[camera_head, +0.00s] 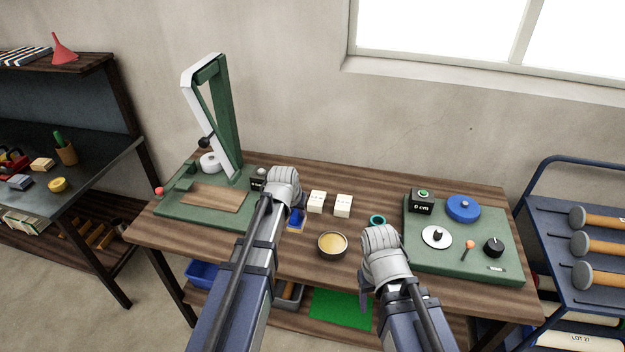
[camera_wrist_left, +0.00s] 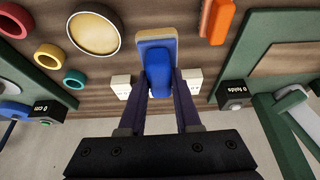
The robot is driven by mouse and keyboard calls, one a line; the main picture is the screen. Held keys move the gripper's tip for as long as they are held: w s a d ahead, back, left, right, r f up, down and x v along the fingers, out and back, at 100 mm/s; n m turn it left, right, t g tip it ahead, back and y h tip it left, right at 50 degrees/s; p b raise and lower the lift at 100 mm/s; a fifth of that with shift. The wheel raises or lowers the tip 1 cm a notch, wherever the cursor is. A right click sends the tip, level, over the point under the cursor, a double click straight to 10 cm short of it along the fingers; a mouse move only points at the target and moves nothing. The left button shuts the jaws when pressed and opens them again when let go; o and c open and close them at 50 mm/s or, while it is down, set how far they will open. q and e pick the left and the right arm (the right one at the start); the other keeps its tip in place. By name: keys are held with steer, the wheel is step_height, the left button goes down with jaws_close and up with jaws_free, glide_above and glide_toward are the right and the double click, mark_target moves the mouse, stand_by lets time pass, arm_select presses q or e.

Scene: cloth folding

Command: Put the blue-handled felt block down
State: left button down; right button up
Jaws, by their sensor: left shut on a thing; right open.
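The blue-handled felt block (camera_wrist_left: 157,45) has a blue body and handle with a pale layer along its edge. In the left wrist view its handle is between the fingers of my left gripper (camera_wrist_left: 161,75), which is shut on it. In the head view the block (camera_head: 296,217) shows partly beside my left gripper, over the middle of the wooden table (camera_head: 310,255). I cannot tell whether it touches the table. My right gripper (camera_head: 365,292) is open, low near the table's front edge; its fingers are mostly hidden.
Two white blocks (camera_head: 316,201) (camera_head: 343,205) stand behind the felt block, and a bowl (camera_head: 332,244) is to its right. A green press (camera_head: 215,120) with a "0 folds" counter (camera_wrist_left: 233,93) is at left. A green board (camera_head: 470,260) with dials is at right. An orange block (camera_wrist_left: 218,20) lies nearby.

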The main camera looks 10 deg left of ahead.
mark_target(297, 225)
arm_select(q)
steer(key=shift+r, duration=0.2)
steer(key=shift+f, duration=0.15)
step_height(297, 225, down, 6)
steer(key=b, duration=0.6)
steer(key=shift+f, duration=0.15)
step_height(297, 225, down, 4)
steer(key=b, duration=0.3)
steer(key=shift+r+b, duration=0.2)
steer(key=shift+b, duration=0.2)
steer(key=shift+f, duration=0.1)
steer(key=c, duration=0.6)
jaws_free()
